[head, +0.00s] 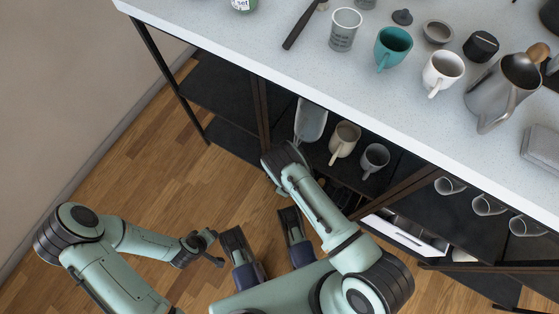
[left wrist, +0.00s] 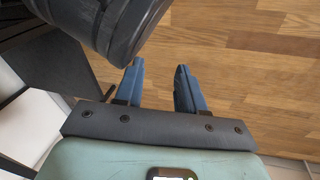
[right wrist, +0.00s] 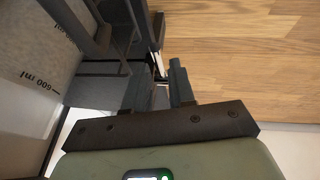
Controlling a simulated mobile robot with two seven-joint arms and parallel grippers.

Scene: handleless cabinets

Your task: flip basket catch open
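I cannot make out a basket or its catch for certain in any view. My right gripper (right wrist: 163,76) is partly open beside the lower shelf. A clear measuring jug (right wrist: 40,75) marked 600 ml fills the left of the right wrist view; it also stands on the shelf in the head view (head: 311,120). A thin dark upright edge shows beyond the right fingertips; I cannot tell if they touch anything. In the head view the right fingers are hidden by the wrist. My left gripper (left wrist: 158,80) is open and empty over the wooden floor, away from the cabinet; it also shows in the head view (head: 212,247).
The white worktop (head: 290,60) holds a teal mug (head: 393,45), a white mug (head: 442,70) and a metal jug (head: 500,90). A cream mug (head: 344,140) and a grey mug (head: 374,158) stand on the shelf below. A white open box (head: 405,235) sits lower. Floor at left is clear.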

